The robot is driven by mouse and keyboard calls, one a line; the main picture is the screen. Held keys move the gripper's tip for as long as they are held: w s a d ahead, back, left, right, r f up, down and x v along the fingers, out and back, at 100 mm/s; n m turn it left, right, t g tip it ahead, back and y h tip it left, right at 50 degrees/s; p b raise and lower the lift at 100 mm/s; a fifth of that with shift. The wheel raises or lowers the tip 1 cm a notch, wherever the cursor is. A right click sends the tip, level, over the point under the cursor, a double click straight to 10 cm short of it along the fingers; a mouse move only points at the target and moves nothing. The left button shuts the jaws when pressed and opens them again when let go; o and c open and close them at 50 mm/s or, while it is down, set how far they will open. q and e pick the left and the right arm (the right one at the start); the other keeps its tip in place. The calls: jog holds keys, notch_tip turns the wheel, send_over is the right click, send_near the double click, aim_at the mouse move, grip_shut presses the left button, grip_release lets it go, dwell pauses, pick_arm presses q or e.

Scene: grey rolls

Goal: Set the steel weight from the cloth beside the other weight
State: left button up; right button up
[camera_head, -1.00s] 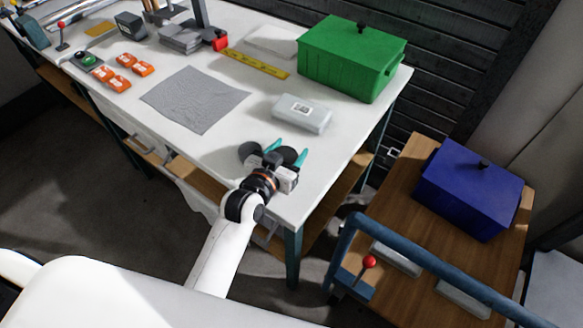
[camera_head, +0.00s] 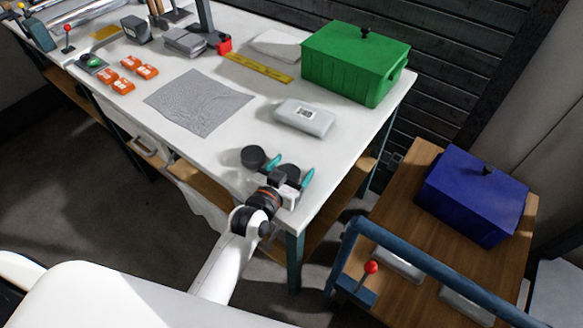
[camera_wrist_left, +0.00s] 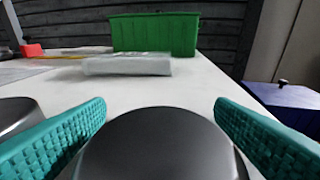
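In the head view, two dark round weights are near the front right corner of the white table. The other weight (camera_head: 253,157) stands just left of my left gripper (camera_head: 289,171); it also shows at the left edge of the left wrist view (camera_wrist_left: 16,115). The steel weight (camera_head: 289,176) is between the gripper's teal fingers, and its smooth dark top (camera_wrist_left: 160,145) fills the lower middle of the left wrist view. The grey cloth (camera_head: 198,102) is bare. My right gripper is out of view.
A pale grey package (camera_head: 304,118) lies behind the weights, with a green lidded box (camera_head: 354,65) farther back. A yellow ruler (camera_head: 258,68) and orange blocks (camera_head: 132,74) lie farther left. A blue box (camera_head: 472,195) stands on the wooden surface at right.

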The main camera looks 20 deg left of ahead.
pick_arm(q)
jog(key=shift+r, duration=0.2)
jog(key=v, duration=1.2)
